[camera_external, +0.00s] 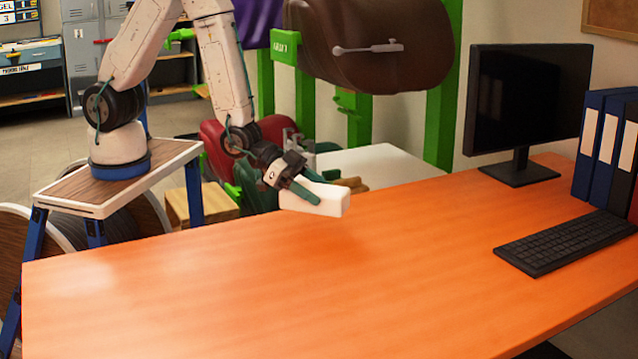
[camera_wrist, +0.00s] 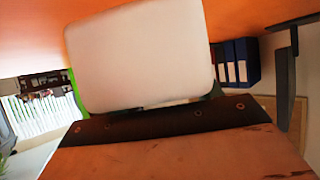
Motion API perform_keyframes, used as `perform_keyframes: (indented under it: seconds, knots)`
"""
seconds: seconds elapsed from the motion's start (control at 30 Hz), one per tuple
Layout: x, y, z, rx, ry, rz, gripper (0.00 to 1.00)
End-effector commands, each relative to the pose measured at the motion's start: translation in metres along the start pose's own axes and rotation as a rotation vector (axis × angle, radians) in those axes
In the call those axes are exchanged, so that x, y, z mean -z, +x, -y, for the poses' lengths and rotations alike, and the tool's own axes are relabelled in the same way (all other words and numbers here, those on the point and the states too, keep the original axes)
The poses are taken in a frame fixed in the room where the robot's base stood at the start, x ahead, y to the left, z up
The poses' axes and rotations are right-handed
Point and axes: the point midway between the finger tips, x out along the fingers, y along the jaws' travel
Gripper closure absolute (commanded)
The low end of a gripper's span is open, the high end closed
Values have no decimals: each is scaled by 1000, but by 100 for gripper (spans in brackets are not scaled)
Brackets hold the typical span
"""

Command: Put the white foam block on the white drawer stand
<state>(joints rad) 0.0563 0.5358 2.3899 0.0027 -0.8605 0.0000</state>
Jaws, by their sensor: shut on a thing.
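The white foam block (camera_external: 328,203) is in my gripper (camera_external: 311,187), over the back edge of the orange desk. My gripper is shut on it, with a dark green finger across its near side. I cannot tell whether the block touches the desk. In the wrist view the block (camera_wrist: 140,60) fills the upper middle and hides much behind it. A white flat top (camera_external: 385,160), which looks like the white drawer stand, is behind the desk, beyond my gripper and to its right. Its front is hidden by the desk.
The orange desk (camera_external: 230,290) is mostly clear at the front and middle. A monitor (camera_external: 525,105), keyboard (camera_external: 565,240) and blue binders (camera_external: 592,145) stand at right. A brown saddle (camera_external: 375,45) on green posts (camera_external: 440,110) overhangs the white top.

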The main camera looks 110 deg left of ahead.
Motion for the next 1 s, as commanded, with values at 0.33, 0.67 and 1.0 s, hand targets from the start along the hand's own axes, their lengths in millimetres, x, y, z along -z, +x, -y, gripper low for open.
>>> perform_keyframes:
  seconds: [0.33, 0.67, 1.0]
  knots:
    - [30, 20, -135, -239, 131, -18, 63]
    - [11, 41, -162, -294, 161, 12, 63]
    - [-20, 58, -162, -293, 160, 9, 63]
